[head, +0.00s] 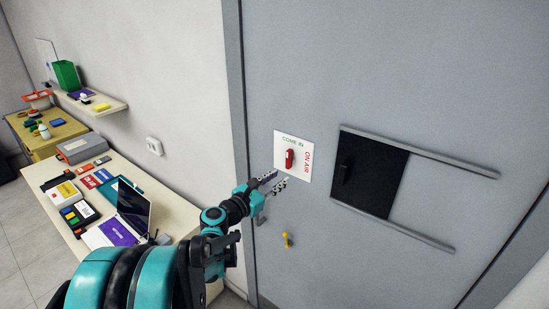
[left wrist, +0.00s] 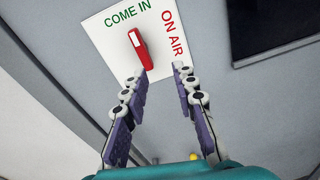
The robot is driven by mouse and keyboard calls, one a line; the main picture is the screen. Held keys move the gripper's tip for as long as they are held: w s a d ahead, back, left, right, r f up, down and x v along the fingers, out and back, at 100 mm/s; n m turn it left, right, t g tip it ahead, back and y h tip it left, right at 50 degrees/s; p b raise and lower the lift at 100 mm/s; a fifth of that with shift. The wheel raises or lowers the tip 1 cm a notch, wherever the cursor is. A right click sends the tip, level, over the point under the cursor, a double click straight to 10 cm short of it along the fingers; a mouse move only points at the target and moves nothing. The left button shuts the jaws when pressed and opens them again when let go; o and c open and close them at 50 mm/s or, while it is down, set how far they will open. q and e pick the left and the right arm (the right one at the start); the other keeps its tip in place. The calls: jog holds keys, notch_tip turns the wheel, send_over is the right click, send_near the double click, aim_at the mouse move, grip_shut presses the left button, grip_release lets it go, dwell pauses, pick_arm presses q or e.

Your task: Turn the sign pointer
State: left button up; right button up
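The white sign (head: 293,156) is on the grey door, with "COME IN" in green along its top and "ON AIR" in red down its right side. Its red pointer (head: 290,158) stands nearly upright, its upper end toward "COME IN". In the left wrist view the sign (left wrist: 100,38) and the pointer (left wrist: 140,49) lie just beyond my fingertips. My left gripper (head: 273,181) is open and empty, just below and left of the pointer. Its two fingers (left wrist: 155,75) are spread apart, and the pointer's lower end shows near the gap between them. My right gripper is not in view.
A black panel (head: 368,174) with a handle sits between two rails right of the sign. A yellow hook (head: 287,240) is on the door below. A desk (head: 170,212) with a laptop (head: 133,207) and several boxes stands at the left, under a wall shelf (head: 112,106).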

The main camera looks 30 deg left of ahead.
aim_at(287, 161)
pick_arm(q)
jog(key=w, duration=0.2)
jog(key=w+a+n, duration=0.1)
jog(key=w, duration=0.2)
jog(key=w+r+n, duration=0.1)
jog(key=w, duration=0.2)
jog(key=shift+w+a+t+y, duration=0.1)
jog(key=shift+a+t+y, duration=0.2)
jog(key=shift+t, duration=0.1)
jog(key=shift+w, duration=0.1)
grip_shut()
